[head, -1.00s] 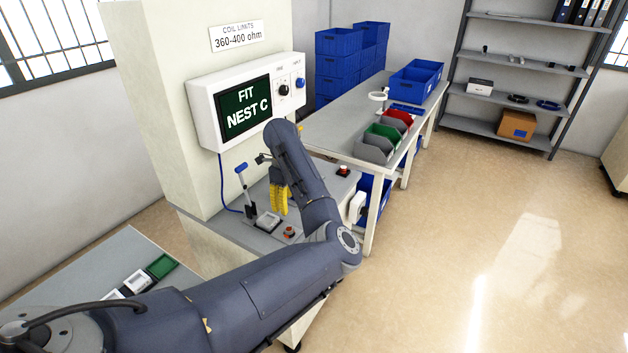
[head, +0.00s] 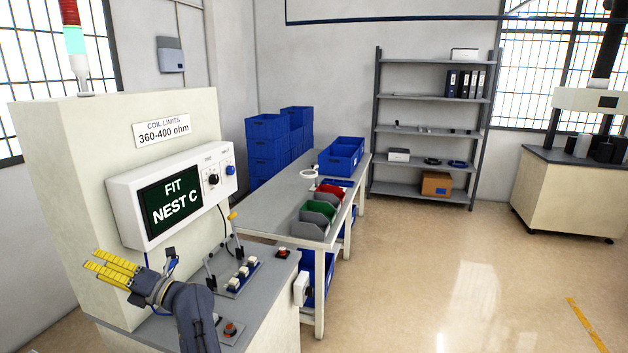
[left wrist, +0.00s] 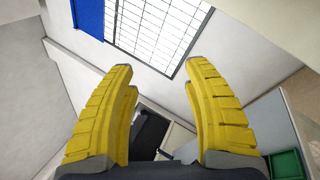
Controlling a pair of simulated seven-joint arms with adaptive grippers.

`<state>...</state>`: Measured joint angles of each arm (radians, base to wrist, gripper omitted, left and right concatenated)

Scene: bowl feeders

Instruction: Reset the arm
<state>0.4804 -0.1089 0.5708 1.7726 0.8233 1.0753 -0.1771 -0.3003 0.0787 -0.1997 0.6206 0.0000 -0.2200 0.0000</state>
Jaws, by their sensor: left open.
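My left gripper (head: 92,260) has yellow ribbed fingers. In the head view it is at the lower left, in front of the cream cabinet and below the display (head: 170,205) that reads "FIT NEST C". Its fingers point left and slightly up. In the left wrist view my left gripper (left wrist: 160,66) has its fingers wide apart with nothing between them. My left forearm rises from the bottom edge of the head view. My right gripper is not in view.
The grey bench (head: 262,288) carries a fixture with white-topped blocks (head: 243,271) and levers, right of my gripper. A red button (head: 283,252) sits near its corner. Colored bins (head: 320,212) stand on a side table. The wrist view shows a green tray (left wrist: 285,165).

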